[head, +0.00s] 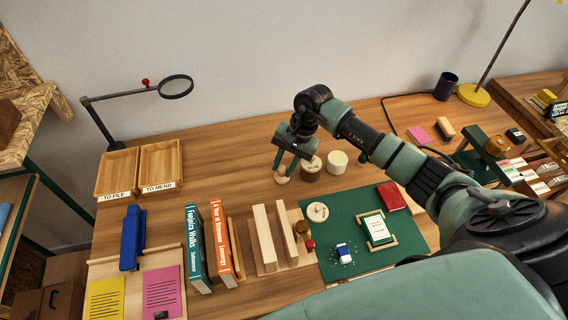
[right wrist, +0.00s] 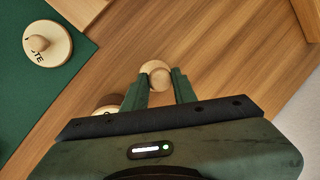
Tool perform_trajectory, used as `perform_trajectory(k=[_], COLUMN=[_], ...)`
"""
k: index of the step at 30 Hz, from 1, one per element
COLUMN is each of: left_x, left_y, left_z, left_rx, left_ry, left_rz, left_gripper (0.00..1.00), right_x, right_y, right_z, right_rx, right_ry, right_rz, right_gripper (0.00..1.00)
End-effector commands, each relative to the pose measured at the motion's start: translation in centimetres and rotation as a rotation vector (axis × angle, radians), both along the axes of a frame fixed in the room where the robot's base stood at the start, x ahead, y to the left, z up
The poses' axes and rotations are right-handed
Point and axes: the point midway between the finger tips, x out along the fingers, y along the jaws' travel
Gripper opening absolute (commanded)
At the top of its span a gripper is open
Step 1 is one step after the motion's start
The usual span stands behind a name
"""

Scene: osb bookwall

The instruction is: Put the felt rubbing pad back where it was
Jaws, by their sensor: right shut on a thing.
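My right gripper (head: 286,166) is shut on a small round pale wooden thing (head: 282,179), which I take to be the felt rubbing pad. In the right wrist view its round top (right wrist: 155,70) shows between the fingertips (right wrist: 157,84) of this gripper. I see no felt face, and its underside is hidden. It is over bare table left of a brown jar (head: 310,168); I cannot tell whether it touches the wood. My left gripper is not in view.
A green mat (head: 345,262) holds a round knobbed lid (head: 317,211), a red book (head: 391,197) and a framed card. Wooden boards (head: 264,240) and upright books (head: 221,243) stand left of it. Two wooden trays (head: 160,166) lie back left. A white pot (head: 337,161) stands beside the jar.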

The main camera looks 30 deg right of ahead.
Motion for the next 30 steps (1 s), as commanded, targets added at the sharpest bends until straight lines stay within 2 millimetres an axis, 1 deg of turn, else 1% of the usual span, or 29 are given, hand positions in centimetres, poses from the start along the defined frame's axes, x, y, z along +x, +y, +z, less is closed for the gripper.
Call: perform_trajectory(k=[7,11,12,14,24,26,28,30], left_x=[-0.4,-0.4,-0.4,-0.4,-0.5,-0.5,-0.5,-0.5], left_y=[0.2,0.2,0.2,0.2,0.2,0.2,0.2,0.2], left_z=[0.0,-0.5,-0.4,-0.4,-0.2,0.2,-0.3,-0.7], left_rx=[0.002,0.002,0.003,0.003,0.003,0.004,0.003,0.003], left_ry=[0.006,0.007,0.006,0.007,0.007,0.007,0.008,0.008], left_rz=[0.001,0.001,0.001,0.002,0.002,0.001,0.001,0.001], left_gripper=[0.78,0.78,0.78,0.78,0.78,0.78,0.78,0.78], right_x=[0.1,0.1,0.1,0.1,0.0,0.0,0.1,0.0], right_y=[-0.1,-0.1,0.0,0.0,0.0,0.0,-0.3,-0.8], right_z=[-0.2,-0.5,-0.4,-0.4,-0.2,0.1,0.6,1.6], right_rx=[-0.001,0.0,0.0,0.0,0.0,0.0,-0.002,-0.003], right_ry=[-0.002,-0.003,-0.003,-0.003,-0.001,-0.001,-0.005,-0.007], right_rz=[-0.001,0.0,-0.001,-0.001,0.0,0.0,0.001,0.0], right_gripper=[0.0,0.0,0.33,0.49,0.49,0.49,0.49,0.49])
